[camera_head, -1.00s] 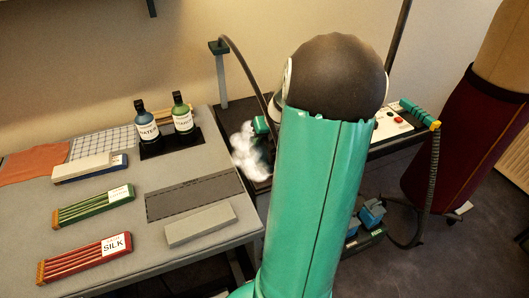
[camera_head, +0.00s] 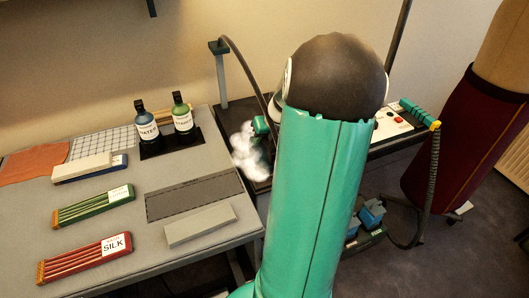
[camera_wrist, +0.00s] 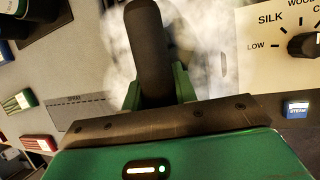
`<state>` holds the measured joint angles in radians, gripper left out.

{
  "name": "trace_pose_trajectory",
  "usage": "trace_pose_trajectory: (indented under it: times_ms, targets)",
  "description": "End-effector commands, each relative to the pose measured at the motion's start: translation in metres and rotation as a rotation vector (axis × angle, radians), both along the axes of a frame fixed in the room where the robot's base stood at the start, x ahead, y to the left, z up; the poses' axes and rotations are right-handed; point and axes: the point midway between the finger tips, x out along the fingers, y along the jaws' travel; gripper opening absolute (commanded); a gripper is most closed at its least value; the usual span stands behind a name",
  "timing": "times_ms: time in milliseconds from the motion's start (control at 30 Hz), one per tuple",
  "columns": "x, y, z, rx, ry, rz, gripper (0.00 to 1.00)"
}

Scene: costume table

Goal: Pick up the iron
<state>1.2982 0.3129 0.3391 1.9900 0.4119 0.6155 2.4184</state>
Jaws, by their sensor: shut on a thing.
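The iron's dark rounded handle (camera_wrist: 148,45) stands between the two green fingers of my gripper (camera_wrist: 157,88) in the wrist view. My gripper is shut on the handle. White steam rises around it and blurs the iron's body. In the head view my green arm hides most of the iron and the gripper. A small green part (camera_head: 261,126) shows left of the arm, beside the steam, and I cannot tell whether it is iron or finger. I cannot see whether the iron's sole touches a surface.
The grey table (camera_head: 110,228) holds a silk bundle (camera_head: 85,258), a green bundle (camera_head: 93,206), a grey block (camera_head: 200,226) and two bottles (camera_head: 182,113). A panel with a red button (camera_head: 397,119) is right of my arm. A dress form (camera_head: 470,130) stands at the far right.

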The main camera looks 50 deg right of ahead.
Motion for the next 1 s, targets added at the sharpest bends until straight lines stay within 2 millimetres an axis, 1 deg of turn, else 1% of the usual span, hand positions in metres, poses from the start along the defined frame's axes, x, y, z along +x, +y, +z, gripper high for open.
trace_pose_trajectory:
  times_ms: [333,467,567,667,900,1000]
  targets:
    - [0.001,-0.001,0.006,-0.006,-0.003,0.0,0.0]
    - [0.002,-0.001,0.019,-0.008,-0.004,0.0,0.0]
    - [0.001,-0.001,0.036,-0.009,-0.004,0.001,0.0]
    - [-0.01,0.006,0.049,-0.008,-0.003,-0.001,0.0]
    - [-0.041,0.028,0.094,-0.009,-0.004,-0.001,0.0]
    - [-0.06,0.04,0.103,-0.007,-0.003,-0.001,0.0]
